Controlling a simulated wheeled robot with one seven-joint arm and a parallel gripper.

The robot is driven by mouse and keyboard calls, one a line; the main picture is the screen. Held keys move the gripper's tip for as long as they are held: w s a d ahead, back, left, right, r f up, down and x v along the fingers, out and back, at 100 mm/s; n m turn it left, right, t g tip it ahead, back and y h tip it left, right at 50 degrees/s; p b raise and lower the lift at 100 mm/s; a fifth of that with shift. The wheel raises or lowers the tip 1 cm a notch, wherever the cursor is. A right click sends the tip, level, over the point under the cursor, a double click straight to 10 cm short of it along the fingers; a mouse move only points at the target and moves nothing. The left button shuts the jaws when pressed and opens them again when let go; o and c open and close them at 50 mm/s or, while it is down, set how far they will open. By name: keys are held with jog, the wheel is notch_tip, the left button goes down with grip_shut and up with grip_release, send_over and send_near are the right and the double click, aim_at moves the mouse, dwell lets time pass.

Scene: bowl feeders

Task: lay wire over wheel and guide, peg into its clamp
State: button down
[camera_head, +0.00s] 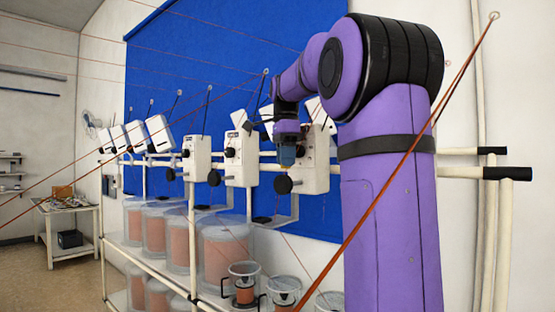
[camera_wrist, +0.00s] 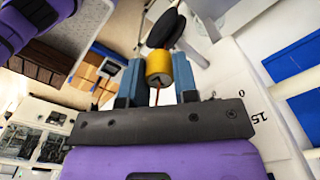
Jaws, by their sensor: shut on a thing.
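My gripper (camera_head: 287,154) is beside the front of a white feeder box (camera_head: 314,165) on the rail. In the wrist view its blue fingers (camera_wrist: 158,82) are shut on a yellow cylindrical peg (camera_wrist: 159,68). A thin copper-coloured wire (camera_wrist: 155,97) shows below the peg between the fingers. Black rounded parts (camera_wrist: 165,28) lie just beyond the peg; I cannot tell whether they touch it. In the head view a black round knob (camera_head: 283,185) sits at the box's lower left, below my gripper. The peg is hidden there. I cannot make out the guide or the clamp.
More white feeder boxes (camera_head: 241,158) line the rail to the left. Clear tubs with copper-coloured contents (camera_head: 222,255) stand on the shelf below. Orange cords (camera_head: 392,185) cross the view. A side table (camera_head: 69,207) stands far left, with open floor near it.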

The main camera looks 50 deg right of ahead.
jog(key=s+a, duration=0.4)
jog(key=s, duration=0.3)
jog(key=shift+a, duration=0.25)
dwell(0.3)
dwell(0.8)
